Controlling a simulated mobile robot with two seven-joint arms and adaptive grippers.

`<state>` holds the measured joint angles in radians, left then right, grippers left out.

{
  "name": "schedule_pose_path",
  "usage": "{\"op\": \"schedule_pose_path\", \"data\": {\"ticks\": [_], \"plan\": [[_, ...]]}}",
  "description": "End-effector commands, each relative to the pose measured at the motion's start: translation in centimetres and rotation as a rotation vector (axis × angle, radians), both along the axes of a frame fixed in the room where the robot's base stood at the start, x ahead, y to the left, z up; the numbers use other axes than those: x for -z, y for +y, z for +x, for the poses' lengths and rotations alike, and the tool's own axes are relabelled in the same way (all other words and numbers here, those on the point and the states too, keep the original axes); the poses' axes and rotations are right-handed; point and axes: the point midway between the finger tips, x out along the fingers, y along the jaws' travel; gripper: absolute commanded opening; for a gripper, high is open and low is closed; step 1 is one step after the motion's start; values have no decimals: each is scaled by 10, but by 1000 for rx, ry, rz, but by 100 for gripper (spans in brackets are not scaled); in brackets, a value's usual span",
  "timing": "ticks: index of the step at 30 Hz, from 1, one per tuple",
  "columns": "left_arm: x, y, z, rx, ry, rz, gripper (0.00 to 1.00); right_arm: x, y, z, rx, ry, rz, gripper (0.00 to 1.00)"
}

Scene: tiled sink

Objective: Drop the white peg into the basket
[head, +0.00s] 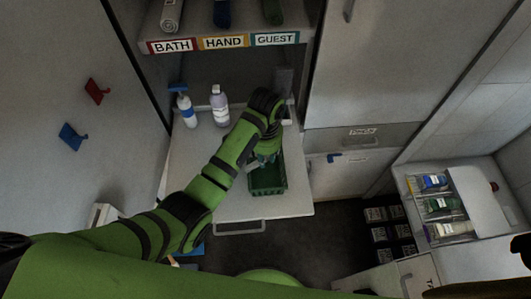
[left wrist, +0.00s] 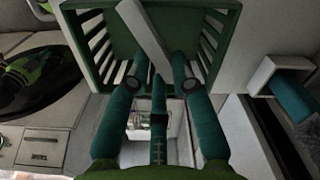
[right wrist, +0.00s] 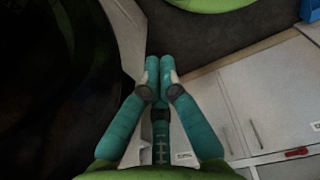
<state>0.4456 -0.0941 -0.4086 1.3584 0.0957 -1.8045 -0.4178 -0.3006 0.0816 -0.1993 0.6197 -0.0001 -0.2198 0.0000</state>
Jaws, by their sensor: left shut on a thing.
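The white peg (left wrist: 143,34) is a pale bar in my left gripper (left wrist: 158,75), whose fingers are shut on it. The green slatted basket (left wrist: 90,30) lies behind the peg in the left wrist view, with the peg across its opening. In the head view the basket (head: 268,188) stands on the pale counter, and my left gripper (head: 264,156) is over its far end. The peg cannot be made out there. My right gripper (right wrist: 159,65) shows in the right wrist view with its fingertips together, holding nothing that I can see, away from the basket.
A towel shelf with labels (head: 222,42) hangs above. Hooks (head: 72,137) are on the left wall.

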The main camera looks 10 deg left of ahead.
Motion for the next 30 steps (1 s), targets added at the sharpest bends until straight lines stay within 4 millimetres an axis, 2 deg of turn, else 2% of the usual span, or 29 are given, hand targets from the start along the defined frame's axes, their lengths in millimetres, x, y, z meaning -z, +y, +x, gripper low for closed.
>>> {"op": "schedule_pose_path", "data": {"ticks": [2, 3, 4, 5, 17, 20, 25, 30], "plan": [[0, 0, 0, 0, 1, -1, 12, 0, 0, 0, 0, -1, 0, 0], [0, 0, 0, 0, 1, -1, 31, 0, 0, 1, 0, -1, 0, 0], [0, 0, 0, 0, 1, -1, 43, 0, 0, 1, 0, -1, 0, 0], [0, 0, 0, 0, 1, -1, 51, 0, 0, 1, 0, -1, 0, 0], [-5, 0, 0, 0, -1, -2, 51, 0, 3, 3, 0, -4, 4, 0], [-17, -1, 1, 0, -3, -2, 51, 0, 2, 2, 0, -3, 3, 0], [-53, -1, 1, 0, -6, -3, 51, 0, 2, 1, 0, -2, 2, 0], [-67, -1, 6, 5, -20, -1, 51, 0, 1, 1, 0, -1, 2, 0]]}}
